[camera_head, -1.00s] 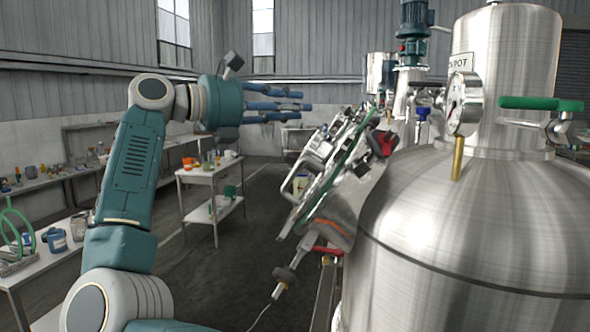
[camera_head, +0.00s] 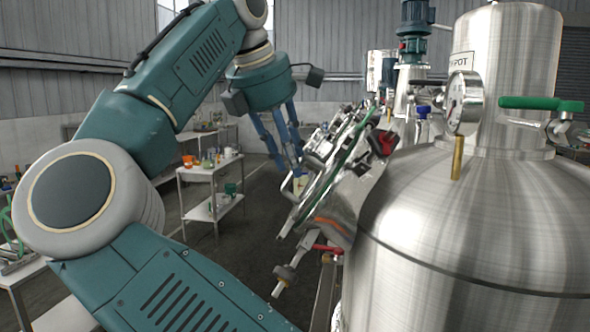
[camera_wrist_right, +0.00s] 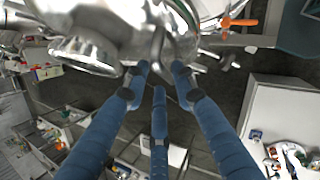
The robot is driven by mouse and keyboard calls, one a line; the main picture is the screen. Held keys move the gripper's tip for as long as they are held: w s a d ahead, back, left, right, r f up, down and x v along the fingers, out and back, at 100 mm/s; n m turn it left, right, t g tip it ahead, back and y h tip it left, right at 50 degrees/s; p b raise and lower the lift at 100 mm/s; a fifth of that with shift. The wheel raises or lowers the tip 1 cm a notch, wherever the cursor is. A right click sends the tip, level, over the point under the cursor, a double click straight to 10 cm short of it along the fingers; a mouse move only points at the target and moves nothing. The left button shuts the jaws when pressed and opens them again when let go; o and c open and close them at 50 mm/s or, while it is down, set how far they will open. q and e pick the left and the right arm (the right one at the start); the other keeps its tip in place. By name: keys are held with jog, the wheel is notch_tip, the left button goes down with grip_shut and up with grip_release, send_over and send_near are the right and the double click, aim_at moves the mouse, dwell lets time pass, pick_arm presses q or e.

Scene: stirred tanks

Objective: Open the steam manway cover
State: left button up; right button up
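The manway cover (camera_head: 336,172) is a tilted round metal assembly with a green ring edge, clamps and fittings, on the left side of the large steel tank (camera_head: 470,220). It appears closed against its neck, though the seating is hard to see. My right gripper (camera_head: 290,160) has blue fingers pointing down beside the cover's upper left edge. In the right wrist view, the fingers of my right gripper (camera_wrist_right: 160,78) are spread apart, with shiny metal (camera_wrist_right: 115,28) just beyond the tips. Contact cannot be told. My left gripper is not in view.
A pressure gauge (camera_head: 463,103) and a green-handled valve (camera_head: 540,104) stand on the tank. A red-handled valve (camera_head: 327,249) hangs below the cover. A small trolley (camera_head: 208,171) with containers stands behind my arm. The floor between trolley and tank is clear.

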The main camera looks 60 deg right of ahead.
jog(key=shift+x, duration=1.6)
jog(key=shift+c, duration=0.2)
grip_shut()
jog(key=shift+r, duration=0.1)
